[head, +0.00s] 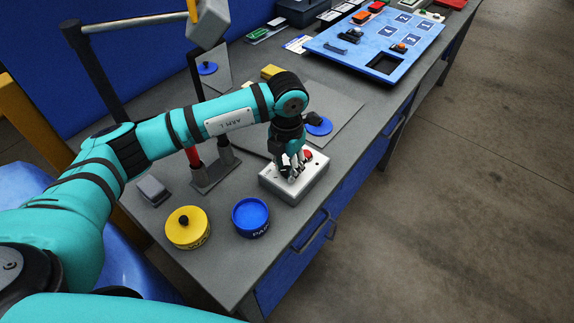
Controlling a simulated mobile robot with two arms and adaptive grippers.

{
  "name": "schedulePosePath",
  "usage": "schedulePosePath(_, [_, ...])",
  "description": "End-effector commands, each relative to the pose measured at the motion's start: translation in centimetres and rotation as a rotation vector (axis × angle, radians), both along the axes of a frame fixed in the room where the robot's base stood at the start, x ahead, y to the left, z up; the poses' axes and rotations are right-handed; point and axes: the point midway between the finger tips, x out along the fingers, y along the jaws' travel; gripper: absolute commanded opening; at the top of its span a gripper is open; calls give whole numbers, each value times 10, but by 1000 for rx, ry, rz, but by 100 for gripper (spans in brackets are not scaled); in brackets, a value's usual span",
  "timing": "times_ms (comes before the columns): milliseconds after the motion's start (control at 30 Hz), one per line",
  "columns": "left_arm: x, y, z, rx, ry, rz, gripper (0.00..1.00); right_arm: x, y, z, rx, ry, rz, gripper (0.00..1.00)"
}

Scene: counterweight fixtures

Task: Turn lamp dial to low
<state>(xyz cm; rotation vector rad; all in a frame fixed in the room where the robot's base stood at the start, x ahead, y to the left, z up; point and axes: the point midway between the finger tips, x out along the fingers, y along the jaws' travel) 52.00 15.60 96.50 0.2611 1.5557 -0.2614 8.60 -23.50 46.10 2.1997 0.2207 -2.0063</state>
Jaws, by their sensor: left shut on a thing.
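A light grey control box (312,184) lies on the workbench near its front edge, with a red button (308,154) on its top. My left gripper (292,174) points down onto the top of this box, left of the red button. Its fingers are closed around a small part there, which I take to be the lamp dial; the fingers hide it, so its setting cannot be read. My right gripper is not in view.
A yellow round container (187,236) and a blue round container (250,216) stand left of the box. A grey block (152,189) lies behind them. A blue panel board (340,55) lies farther back. The bench's front edge is close to the box.

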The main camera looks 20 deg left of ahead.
Motion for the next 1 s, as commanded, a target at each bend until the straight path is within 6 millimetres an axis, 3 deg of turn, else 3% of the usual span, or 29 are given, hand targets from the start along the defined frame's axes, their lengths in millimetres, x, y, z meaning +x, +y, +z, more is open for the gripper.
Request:
schedulePosePath(33, [0, 0, 0, 0, 1, 1, 34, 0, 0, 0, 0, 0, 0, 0])
schedulePosePath(200, [0, 0, 0, 0, 0, 1, 55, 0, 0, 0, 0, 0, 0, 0])
schedulePosePath(567, [1, 0, 7, -1, -3, 0, 55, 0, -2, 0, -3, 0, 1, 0])
schedulePosePath(1000, [1, 0, 93, 0, -3, 0, 55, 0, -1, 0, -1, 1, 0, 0])
